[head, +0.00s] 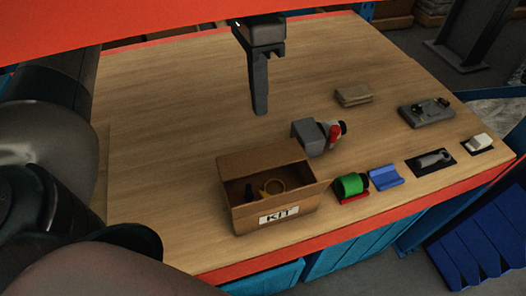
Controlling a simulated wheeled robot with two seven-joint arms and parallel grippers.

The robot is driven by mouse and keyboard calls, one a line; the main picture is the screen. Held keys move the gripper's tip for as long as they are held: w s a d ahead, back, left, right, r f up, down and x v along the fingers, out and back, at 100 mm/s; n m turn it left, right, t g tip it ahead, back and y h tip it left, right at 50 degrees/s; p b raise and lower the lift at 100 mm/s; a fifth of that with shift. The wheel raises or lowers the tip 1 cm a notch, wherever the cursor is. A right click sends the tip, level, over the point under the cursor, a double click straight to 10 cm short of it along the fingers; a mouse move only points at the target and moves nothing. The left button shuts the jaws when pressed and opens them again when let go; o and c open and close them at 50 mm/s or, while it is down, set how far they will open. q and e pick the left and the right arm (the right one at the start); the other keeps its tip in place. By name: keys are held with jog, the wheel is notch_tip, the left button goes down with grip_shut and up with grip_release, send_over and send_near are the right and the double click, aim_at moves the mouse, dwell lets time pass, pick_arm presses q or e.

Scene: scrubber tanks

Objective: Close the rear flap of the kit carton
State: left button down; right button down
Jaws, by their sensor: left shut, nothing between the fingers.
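The kit carton (273,216) is a brown box with a white KIT label on its near side, standing near the front edge of the bench. Its top is open in the middle, and a yellow ring (271,189) and a small dark item show inside. A brown panel (262,160) stands along its far side; I cannot tell exactly how far the rear flap is tilted. A flap at the right end leans outward. My left gripper (261,108) is shut and empty, pointing down over the bench behind the carton, apart from it. My right gripper is not in view.
A grey fixture with a red and black part (328,134) stands just behind the carton's right end. A green roll (350,185) and a blue holder (384,177) are close on its right. A wooden block (353,95) lies further back. The bench left of the carton is clear.

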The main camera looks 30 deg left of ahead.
pick_arm(q)
jog(key=f, duration=0.1)
jog(key=p, duration=0.3)
send_near(264, 165)
jog(key=f, duration=0.5)
jog(key=shift+s+d, duration=0.35)
jog(key=shift+f, duration=0.7)
